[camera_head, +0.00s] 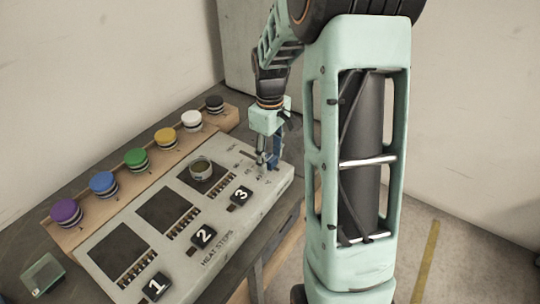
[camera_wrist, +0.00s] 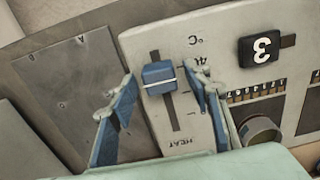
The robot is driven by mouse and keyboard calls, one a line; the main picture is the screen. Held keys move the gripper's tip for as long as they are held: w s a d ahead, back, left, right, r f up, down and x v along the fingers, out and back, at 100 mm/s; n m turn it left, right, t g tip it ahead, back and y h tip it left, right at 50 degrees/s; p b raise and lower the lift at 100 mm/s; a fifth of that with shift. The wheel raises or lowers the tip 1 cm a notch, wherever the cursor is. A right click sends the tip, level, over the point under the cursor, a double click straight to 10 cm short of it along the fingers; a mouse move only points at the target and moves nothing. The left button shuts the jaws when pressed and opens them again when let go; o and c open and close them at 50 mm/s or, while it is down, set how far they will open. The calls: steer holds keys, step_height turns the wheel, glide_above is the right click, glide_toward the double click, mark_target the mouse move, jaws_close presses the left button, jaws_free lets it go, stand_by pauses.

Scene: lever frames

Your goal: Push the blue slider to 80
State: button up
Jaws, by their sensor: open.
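The blue slider (camera_wrist: 159,78) is a block with a white line across it. In the wrist view it sits in a dark slot, nearer the slot's upper end, away from the HEAT lettering. Tick marks and a partly hidden number starting with 4 lie to its right; I cannot read an 80. My gripper (camera_wrist: 157,92) is open, with one blue-padded finger on each side of the slider. The left finger is clearly apart from it; the right finger is closer, and contact is unclear. In the head view my gripper (camera_head: 268,158) is low over the panel's right end, and the slider cannot be told apart there.
The grey panel (camera_head: 118,246) carries black numbered blocks, including block 3 (camera_head: 241,195), also in the wrist view (camera_wrist: 262,48). A small round container (camera_head: 202,170) stands on a dark square. Coloured knobs line the back, including a green one (camera_head: 136,160). A clear box (camera_head: 42,274) lies left.

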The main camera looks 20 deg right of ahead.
mark_target(246, 154)
jaws_close()
steer(key=shift+w, duration=0.1)
steer(key=w+a, duration=0.1)
steer(key=w, duration=0.1)
steer(key=w+a+p, duration=0.1)
steer(key=w+a, duration=0.2)
steer(key=w, duration=0.2)
steer(key=shift+a+r+p, duration=0.15)
steer(key=shift+a+p, duration=0.15)
steer(key=shift+a, duration=0.05)
jaws_free()
